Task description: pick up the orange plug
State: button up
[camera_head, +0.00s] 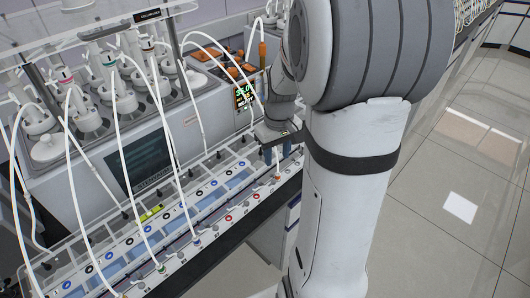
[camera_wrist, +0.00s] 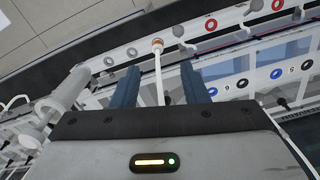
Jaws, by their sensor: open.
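A small orange-brown plug (camera_wrist: 157,43) on a white cable sits in the pale panel strip in the wrist view. It lies just beyond the tips of my gripper, roughly midway between them. My gripper (camera_wrist: 160,70) is open, with its two blue fingers on either side of the white cable and apart from it. In the head view my gripper (camera_head: 281,151) is over the right end of the panel, partly hidden by my arm. A small orange-tinted plug end (camera_head: 278,178) shows on the panel just below it.
The long panel (camera_head: 200,236) carries rows of ringed sockets, blue labels and several other cables. White tubes arch over it from the reactor vessels (camera_head: 103,85). A display unit (camera_head: 244,97) stands behind my gripper. Open tiled floor (camera_head: 455,165) lies at the right.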

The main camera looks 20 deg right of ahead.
aim_at(278, 173)
notch_tip(278, 173, down, 8)
jog(key=shift+s+d+r+p, duration=0.1)
jog(key=shift+d+p, duration=0.05)
jog(key=shift+p, duration=0.4)
grip_shut()
